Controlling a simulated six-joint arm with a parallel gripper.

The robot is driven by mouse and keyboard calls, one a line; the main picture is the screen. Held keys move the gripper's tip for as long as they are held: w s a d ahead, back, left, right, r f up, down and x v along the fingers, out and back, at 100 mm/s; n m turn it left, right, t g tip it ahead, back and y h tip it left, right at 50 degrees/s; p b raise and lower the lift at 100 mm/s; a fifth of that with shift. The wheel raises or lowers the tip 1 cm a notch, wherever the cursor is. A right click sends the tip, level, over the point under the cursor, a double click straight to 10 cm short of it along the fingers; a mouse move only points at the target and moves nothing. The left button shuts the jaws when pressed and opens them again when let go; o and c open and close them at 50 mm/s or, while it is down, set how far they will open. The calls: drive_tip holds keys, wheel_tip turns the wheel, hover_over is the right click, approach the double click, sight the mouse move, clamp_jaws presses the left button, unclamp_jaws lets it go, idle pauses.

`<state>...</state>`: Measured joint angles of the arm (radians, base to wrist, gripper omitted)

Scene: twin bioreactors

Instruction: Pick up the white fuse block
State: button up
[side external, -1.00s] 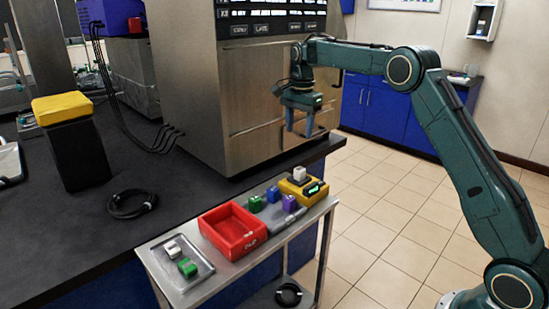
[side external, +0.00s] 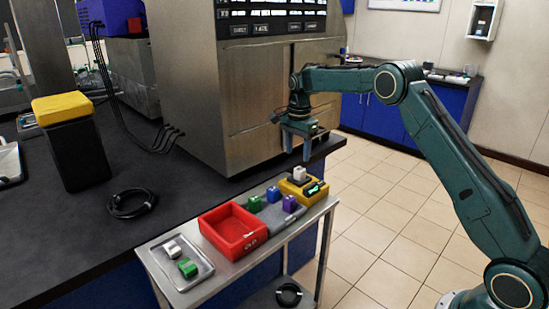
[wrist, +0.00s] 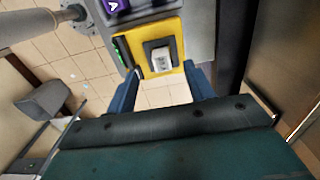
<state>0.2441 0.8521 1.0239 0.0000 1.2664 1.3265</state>
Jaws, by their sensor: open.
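A white fuse block (side external: 299,174) stands upright on a yellow device (side external: 290,189) at the right end of the steel cart. In the wrist view the white block (wrist: 161,58) sits on the yellow device (wrist: 171,30), ahead of my fingers and roughly between their lines. My gripper (side external: 300,157) is open and empty, just above the block in the side view. Its two blue fingers also show in the wrist view (wrist: 162,88). Another white block (side external: 173,248) lies in the metal tray at the cart's left end.
A red bin (side external: 234,231) stands mid-cart. Green (side external: 254,204), blue (side external: 273,194) and purple (side external: 289,203) blocks sit between it and the yellow device. A metal tray (side external: 204,277) also holds a green block (side external: 188,267). The large steel cabinet (side external: 190,90) rises behind my gripper.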

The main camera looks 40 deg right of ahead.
sight(297, 170)
drive_tip(key=shift+f, duration=1.35)
drive_tip(key=shift+f, duration=2.6)
drive_tip(key=c, duration=1.1)
drive_tip(key=shift+c, duration=0.2)
drive_tip(key=shift+r, duration=0.2)
wheel_tip(297, 170, up, 20)
drive_tip(key=shift+f, duration=0.15)
